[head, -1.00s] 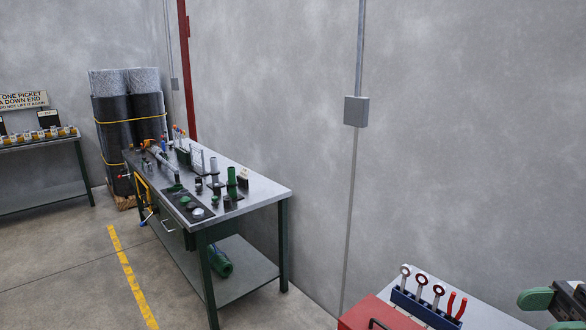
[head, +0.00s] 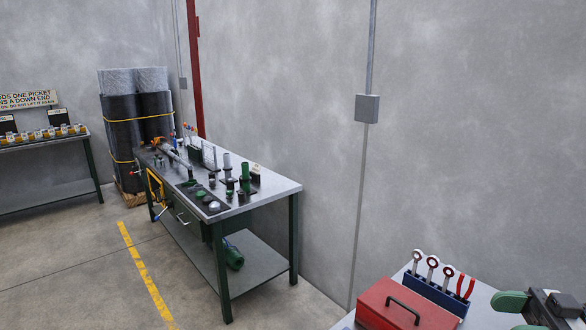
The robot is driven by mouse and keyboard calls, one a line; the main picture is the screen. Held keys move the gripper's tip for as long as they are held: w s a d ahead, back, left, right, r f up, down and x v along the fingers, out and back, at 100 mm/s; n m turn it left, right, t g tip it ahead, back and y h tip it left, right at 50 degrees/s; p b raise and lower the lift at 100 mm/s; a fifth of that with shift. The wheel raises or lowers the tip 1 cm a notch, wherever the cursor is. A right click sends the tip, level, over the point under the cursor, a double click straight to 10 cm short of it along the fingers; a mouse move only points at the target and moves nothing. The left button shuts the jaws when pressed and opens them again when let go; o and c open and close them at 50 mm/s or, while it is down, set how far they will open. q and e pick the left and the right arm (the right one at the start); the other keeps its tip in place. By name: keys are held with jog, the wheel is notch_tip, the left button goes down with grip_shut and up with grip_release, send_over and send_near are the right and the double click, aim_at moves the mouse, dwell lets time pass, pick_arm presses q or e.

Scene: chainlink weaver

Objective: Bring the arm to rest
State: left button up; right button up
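My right gripper (head: 513,316) is at the bottom right edge of the head view. Its two green fingers point left and stand apart, with nothing seen between them. The lower finger is partly cut off by the picture's bottom edge. The gripper shows just right of a tool rack with red-handled pliers, over the near grey table; its height above the table is hard to tell. My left gripper is not in view.
A red toolbox (head: 405,306) and a tool rack (head: 435,293) sit on the near table. A workbench (head: 277,190) with small parts stands further back by the wall. Dark mesh rolls (head: 125,120) stand behind it. Open floor with a yellow line (head: 145,275) lies to the left.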

jog(key=w+a+f+m+t+h, duration=0.3)
jog(key=a+f+m+t+h, duration=0.95)
jog(key=f, duration=0.25)
jog(key=s+a+f+m+g+h, duration=0.1)
jog(key=s+f+g+h, duration=0.35)
jog(key=s, duration=0.65)
jog(key=s+a+f+m+g+h, duration=0.1)
jog(key=s+f+g, duration=0.4)
jog(key=s+g, duration=0.45)
notch_tip(320, 180, down, 39)
jog(key=s+b, duration=0.3)
jog(key=b, duration=0.9)
pick_arm(q)
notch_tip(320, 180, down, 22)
jog(key=b, duration=1)
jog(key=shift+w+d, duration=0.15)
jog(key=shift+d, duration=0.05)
pick_arm(e)
jog(key=s+d+f, duration=0.1)
jog(key=s+f, duration=0.7)
jog(key=f, duration=0.4)
jog(key=s+d+f, duration=0.2)
jog(key=s+f, duration=0.5)
jog(key=f, duration=0.6)
jog(key=shift+s+f+g, duration=0.3)
jog(key=shift+s+g, duration=0.05)
